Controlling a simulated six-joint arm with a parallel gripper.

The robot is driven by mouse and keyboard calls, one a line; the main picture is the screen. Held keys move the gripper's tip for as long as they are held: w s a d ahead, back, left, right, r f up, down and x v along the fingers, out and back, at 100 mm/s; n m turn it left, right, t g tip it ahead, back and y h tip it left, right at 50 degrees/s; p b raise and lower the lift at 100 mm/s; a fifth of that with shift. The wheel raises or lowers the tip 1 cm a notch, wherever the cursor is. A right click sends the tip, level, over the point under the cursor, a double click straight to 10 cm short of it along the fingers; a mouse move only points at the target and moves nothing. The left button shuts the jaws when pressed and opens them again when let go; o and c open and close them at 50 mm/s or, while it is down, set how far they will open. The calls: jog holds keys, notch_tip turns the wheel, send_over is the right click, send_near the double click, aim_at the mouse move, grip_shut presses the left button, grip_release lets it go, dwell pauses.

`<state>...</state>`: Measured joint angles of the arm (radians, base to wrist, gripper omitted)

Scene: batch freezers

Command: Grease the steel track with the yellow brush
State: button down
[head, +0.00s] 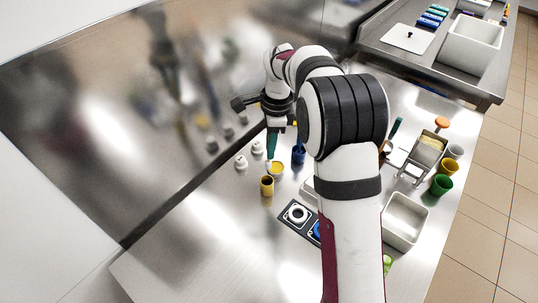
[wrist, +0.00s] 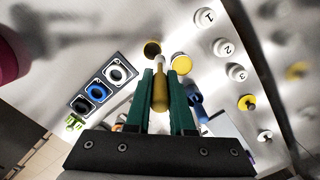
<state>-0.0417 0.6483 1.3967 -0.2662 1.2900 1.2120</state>
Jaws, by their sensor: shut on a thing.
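My gripper (head: 272,145) has teal fingers and points down over the back part of the steel worktop. In the wrist view its fingers (wrist: 160,78) are shut on the yellow brush (wrist: 160,95), whose pale tip points away from the gripper. In the head view the brush's pale tip (head: 268,165) shows just below the fingers, beside two yellow pots. One yellow pot (head: 266,186) stands nearer the front; the other (head: 277,168) is just right of the tip. I cannot tell whether the tip touches a pot. I cannot make out the steel track; my arm hides part of the worktop.
White numbered knobs (wrist: 222,47) stand along the back wall. A plate with white, blue and black square sockets (wrist: 97,90) lies on the worktop. A blue object (head: 298,154) stands close to the gripper.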

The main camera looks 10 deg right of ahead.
jog(key=shift+w+d+f+t+y, duration=0.15)
jog(key=shift+w+d+f+y, duration=0.3)
jog(key=shift+w+d+f, duration=0.55)
jog(key=shift+w+d+f+t+y, duration=0.2)
jog(key=shift+w+d+f+y, duration=0.4)
jog(key=shift+f, duration=0.75)
jog(key=shift+w+d+f+t+y, duration=0.15)
jog(key=shift+w+d+f+y, duration=0.2)
jog(key=shift+w+d+f, duration=0.7)
jog(key=shift+s+a+f, duration=0.2)
jog(key=shift+a+f, duration=0.05)
jog(key=shift+f, duration=0.5)
notch_tip(320, 180, up, 7)
